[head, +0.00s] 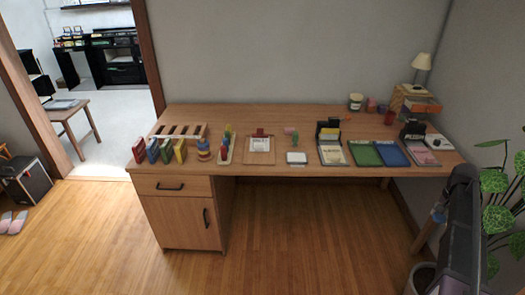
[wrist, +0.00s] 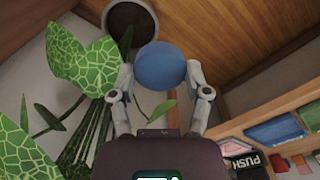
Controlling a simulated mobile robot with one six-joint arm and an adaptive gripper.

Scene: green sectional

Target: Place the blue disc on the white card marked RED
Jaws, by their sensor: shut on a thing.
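In the wrist view, my gripper (wrist: 161,78) is shut on the blue disc (wrist: 160,64), with one finger on each side. In the head view, my arm is at the right, off the desk's right end, with a small blue patch near its end, probably the disc. No card can be read as RED in either view. A small white pad or card (head: 296,157) lies near the desk's front edge, but I cannot read any marking on it.
A leafy plant (head: 497,182) and a bin (head: 422,278) are close to my arm.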

